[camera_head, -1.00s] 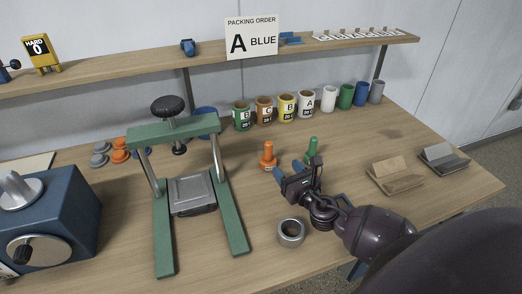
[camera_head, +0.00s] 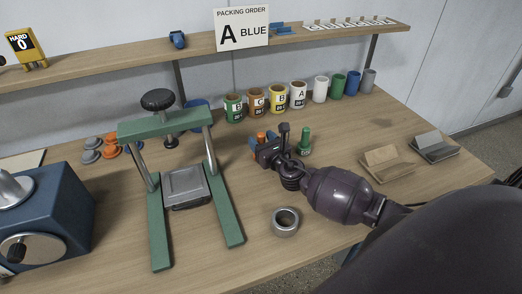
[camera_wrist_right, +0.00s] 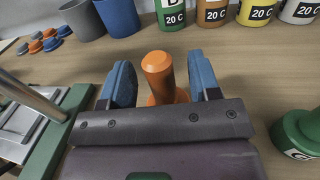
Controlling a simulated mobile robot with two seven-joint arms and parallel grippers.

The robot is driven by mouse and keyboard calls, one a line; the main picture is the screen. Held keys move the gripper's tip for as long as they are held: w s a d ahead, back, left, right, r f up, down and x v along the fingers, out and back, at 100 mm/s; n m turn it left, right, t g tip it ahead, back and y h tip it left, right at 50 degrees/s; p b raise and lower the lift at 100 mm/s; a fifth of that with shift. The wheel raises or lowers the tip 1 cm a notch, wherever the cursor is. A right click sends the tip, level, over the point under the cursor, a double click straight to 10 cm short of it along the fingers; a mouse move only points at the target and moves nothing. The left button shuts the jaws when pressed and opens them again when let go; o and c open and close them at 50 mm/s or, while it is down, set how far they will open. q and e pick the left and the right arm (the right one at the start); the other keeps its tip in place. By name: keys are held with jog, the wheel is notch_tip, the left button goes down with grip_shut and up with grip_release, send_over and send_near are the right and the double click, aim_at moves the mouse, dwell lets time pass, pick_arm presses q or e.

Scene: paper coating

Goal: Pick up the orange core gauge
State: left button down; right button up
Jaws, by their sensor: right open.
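The orange core gauge (camera_head: 261,136) stands upright on the table, partly hidden behind my right gripper (camera_head: 262,145) in the head view. In the right wrist view the orange gauge (camera_wrist_right: 160,72) shows its round top between the two blue fingers of my right gripper (camera_wrist_right: 162,82). The fingers are open, one on each side of it, with a visible gap at its top. Its lower part is partly hidden by the gripper body. My left gripper is not in view.
A green gauge (camera_head: 304,141) stands close to the right of my right gripper. A row of cups (camera_head: 277,98) stands behind. A green press frame (camera_head: 157,205) is to the left, and a grey ring (camera_head: 285,222) lies in front. Brown and grey holders (camera_head: 388,166) sit at right.

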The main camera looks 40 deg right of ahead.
jog(key=shift+w, duration=0.4)
jog(key=c, duration=0.9)
jog(key=shift+c, duration=0.7)
